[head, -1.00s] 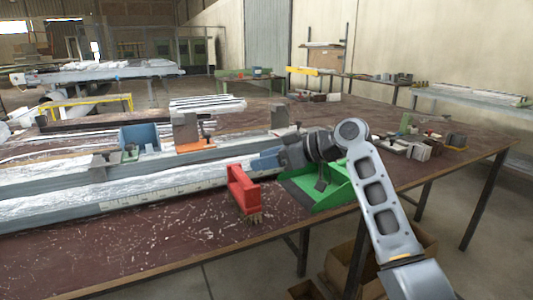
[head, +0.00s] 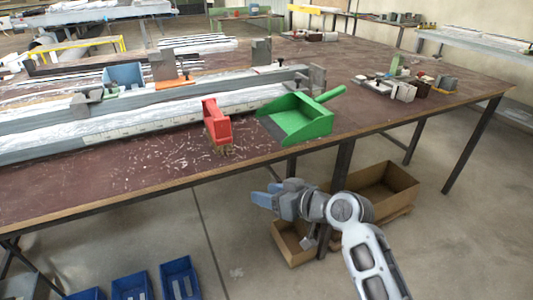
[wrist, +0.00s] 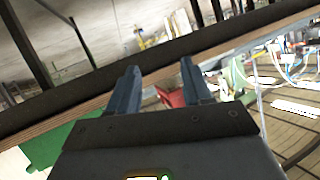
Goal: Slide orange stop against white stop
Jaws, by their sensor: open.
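The orange stop (head: 173,84) has an orange base with a grey upright plate and sits on the long grey rail (head: 60,118) at the back left of the table. Another grey upright plate (head: 262,52) stands further right along the rail; I cannot tell whether it belongs to the white stop. No clearly white stop can be picked out. My gripper (head: 266,193) is open and empty. It hangs in front of the table's front edge, well apart from the rail and the stops. In the wrist view its two blue fingers (wrist: 159,68) are spread with nothing between them.
A red-handled brush (head: 216,122) and a green dustpan (head: 300,120) stand on the table between my gripper and the rail. Cardboard boxes (head: 385,188) and blue bins (head: 131,286) are on the floor. The table's front left is open, with scattered shavings.

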